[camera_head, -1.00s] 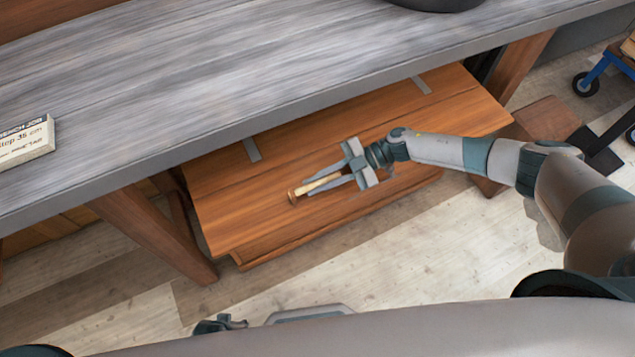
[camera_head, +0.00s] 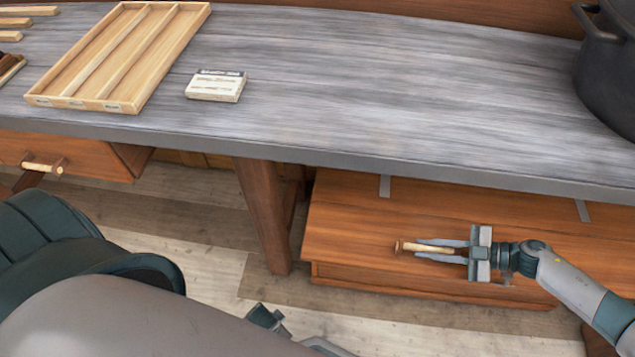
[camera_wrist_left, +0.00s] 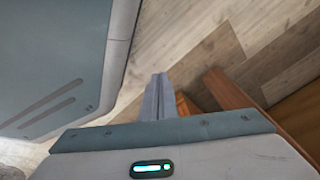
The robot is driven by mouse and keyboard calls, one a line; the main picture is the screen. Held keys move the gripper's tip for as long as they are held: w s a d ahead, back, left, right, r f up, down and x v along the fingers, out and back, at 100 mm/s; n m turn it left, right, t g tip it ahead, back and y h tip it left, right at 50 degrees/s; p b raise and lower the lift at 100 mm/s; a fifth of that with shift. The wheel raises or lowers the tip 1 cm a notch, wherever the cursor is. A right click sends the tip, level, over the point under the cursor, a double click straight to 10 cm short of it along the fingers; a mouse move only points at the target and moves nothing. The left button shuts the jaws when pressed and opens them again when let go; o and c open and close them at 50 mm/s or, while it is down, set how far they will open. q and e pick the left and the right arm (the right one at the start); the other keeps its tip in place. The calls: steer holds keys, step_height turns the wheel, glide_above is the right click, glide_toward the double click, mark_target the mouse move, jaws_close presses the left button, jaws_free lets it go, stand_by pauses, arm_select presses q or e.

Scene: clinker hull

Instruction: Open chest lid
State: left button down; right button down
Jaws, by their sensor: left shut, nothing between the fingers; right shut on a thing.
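The wooden chest (camera_head: 360,282) stands on the floor under the grey bench. Its brown lid (camera_head: 345,222) lies flat and looks shut, with two grey hinge strips at the back partly under the bench edge. My right gripper (camera_head: 428,249) is shut on the lid's handle (camera_head: 405,247), a light wooden bar with a copper-coloured end, near the front of the lid. The fingers cover part of the handle. My left gripper (camera_wrist_left: 158,98) shows in the left wrist view, shut and empty, above the plank floor.
The bench top (camera_head: 400,90) overhangs the chest's rear. It bears a wooden compartment tray (camera_head: 65,85), a small labelled box (camera_head: 216,86) and a black pot (camera_head: 610,80). A bench leg (camera_head: 262,215) stands left of the chest. A drawer handle (camera_head: 42,168) is further left.

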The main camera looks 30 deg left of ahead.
steer(key=shift+w+r, duration=0.15)
steer(key=shift+w, duration=0.15)
arm_select(q)
steer(key=s+a+f+m+g+y, duration=0.2)
steer(key=s+a+m+y, duration=0.4)
steer(key=m, duration=0.2)
step_height(320, 180, up, 4)
steer(key=w+a+r+m+t+y, duration=0.1)
steer(key=w+a+m+t+y, duration=0.15)
steer(key=m+y, duration=0.25)
steer(key=w+d+r+m+t+h, duration=0.2)
steer(key=w+d+r+m+t, duration=0.1)
steer(key=d+r+m+t, duration=0.4)
steer(key=w+d+r+m+t+h, duration=0.3)
steer(key=w+d+r+m+t, duration=0.1)
steer(key=d+r+m+t, duration=0.3)
steer(key=d+m+t, duration=0.1)
steer(key=m+t, duration=0.1)
steer(key=t, duration=0.1)
steer(key=shift+d, duration=0.3)
steer(key=shift+w+a+t, duration=0.1)
steer(key=shift+w+t, duration=0.1)
steer(key=shift+t, duration=0.05)
